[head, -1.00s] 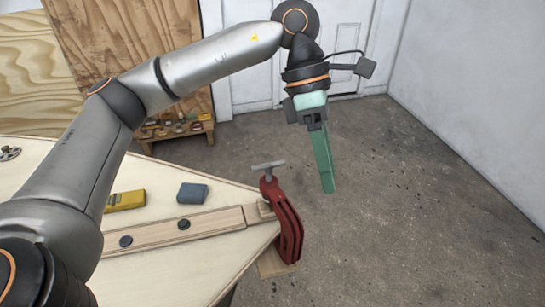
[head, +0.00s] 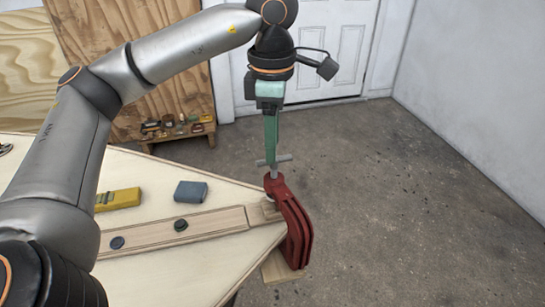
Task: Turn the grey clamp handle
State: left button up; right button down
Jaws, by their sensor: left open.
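The grey clamp handle (head: 284,158) is a short T-bar on top of a red clamp (head: 292,222). The clamp sits on the right corner of the plywood table, over the end of a wooden strip (head: 213,222). My left gripper (head: 271,155) points down with its green fingers at the handle. They overlap the middle of the bar in the head view. The fingers are seen edge-on, so contact cannot be told. It is open. My right gripper is not in view.
A yellow tool (head: 119,199) and a blue-grey block (head: 190,191) lie on the table (head: 180,262) left of the clamp. A low wooden stand with small items (head: 178,128) is behind, near the plywood sheets. The floor at right is clear.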

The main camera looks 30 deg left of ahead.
pick_arm(q)
jog(key=shift+f, duration=1.5)
grip_shut()
